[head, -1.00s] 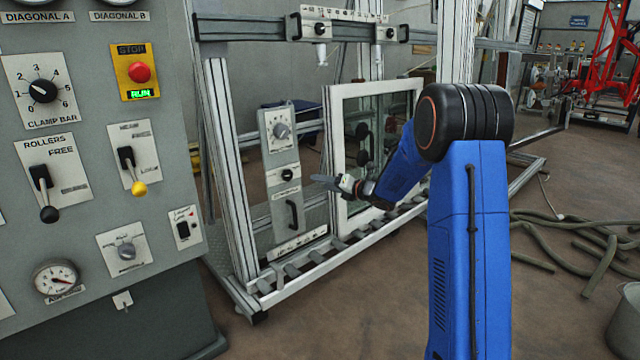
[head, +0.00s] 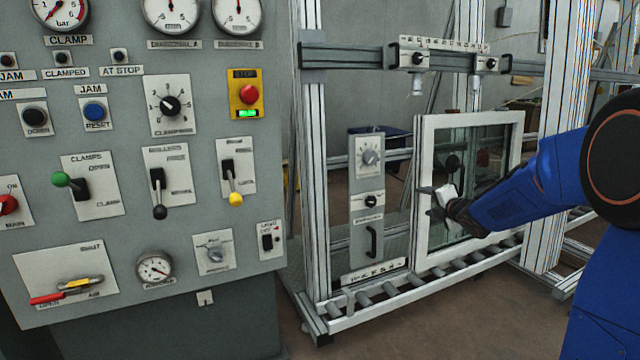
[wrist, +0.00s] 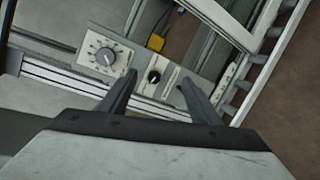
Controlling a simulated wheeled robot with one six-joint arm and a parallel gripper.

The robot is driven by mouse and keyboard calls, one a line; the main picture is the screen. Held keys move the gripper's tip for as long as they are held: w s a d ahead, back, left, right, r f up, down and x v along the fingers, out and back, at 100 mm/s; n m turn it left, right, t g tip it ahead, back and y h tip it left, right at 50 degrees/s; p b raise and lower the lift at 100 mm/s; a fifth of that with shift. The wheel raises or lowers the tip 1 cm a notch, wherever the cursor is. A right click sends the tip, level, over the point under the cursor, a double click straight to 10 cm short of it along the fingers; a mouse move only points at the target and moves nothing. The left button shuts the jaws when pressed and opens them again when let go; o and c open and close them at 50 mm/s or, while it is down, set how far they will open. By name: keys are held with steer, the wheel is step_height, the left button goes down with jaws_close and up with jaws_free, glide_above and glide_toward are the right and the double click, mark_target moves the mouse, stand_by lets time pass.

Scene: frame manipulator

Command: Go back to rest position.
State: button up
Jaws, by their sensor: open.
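My gripper (head: 428,203) is in front of the white window frame (head: 424,200) in the head view, near the frame's left side. In the wrist view my gripper (wrist: 158,92) shows two dark fingers spread apart, with nothing between them. Beyond the fingers in the wrist view lies a panel with a grey dial (wrist: 107,57) and a black knob (wrist: 153,76). The same panel (head: 366,190) stands left of the window frame in the head view, with a black handle below. The gripper appears apart from it.
A grey control console (head: 130,235) with gauges, levers and buttons fills the left. The window frame stands on a roller track (head: 400,295) inside an aluminium rig (head: 312,180). Brown floor (head: 440,335) in front of the track is clear.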

steer(key=s+d+r+m+g+h, duration=0.15)
steer(key=s+m+g+h, duration=0.3)
steer(key=s+m, duration=1.3)
steer(key=s+a+f+m+g, duration=0.1)
steer(key=s+a+f+m, duration=0.1)
steer(key=s, duration=1)
steer(key=s+a+f+m+g+y, duration=0.1)
steer(key=s+a+f+m+g, duration=0.1)
steer(key=s, duration=1)
steer(key=s+a+f+m+g+y, duration=0.1)
steer(key=s+f, duration=0.4)
steer(key=s, duration=0.6)
steer(key=a+m+g, duration=0.1)
steer(key=a+m, duration=0.1)
steer(key=shift+s+a, duration=0.4)
